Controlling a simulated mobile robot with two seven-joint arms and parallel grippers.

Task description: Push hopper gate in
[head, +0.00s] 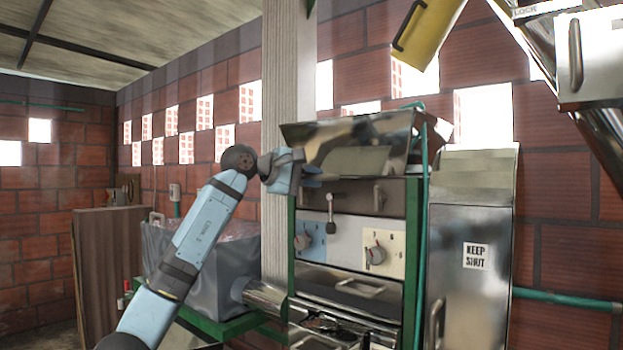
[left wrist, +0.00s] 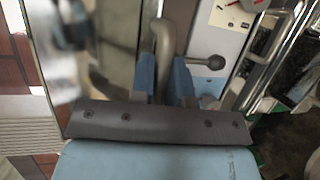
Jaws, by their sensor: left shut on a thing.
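The pulper (head: 350,245) stands ahead with a shiny metal hopper (head: 360,145) on top. Under the hopper is a dark front plate (head: 350,195), which I take for the hopper gate; a bar handle (head: 379,198) shows on its right. My left gripper (head: 308,178) is at the plate's left end. In the left wrist view its blue fingers (left wrist: 165,78) are shut on a curved metal handle (left wrist: 163,38) beside a reflective plate (left wrist: 122,35). The gripper hides this handle in the head view. How far in the gate sits is unclear. My right gripper is out of view.
A ball-ended lever (head: 330,215) hangs close to the gripper and shows in the left wrist view (left wrist: 208,62). Dials (head: 375,254) sit below. A yellow part (head: 428,30) and metal chute (head: 590,60) hang above right.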

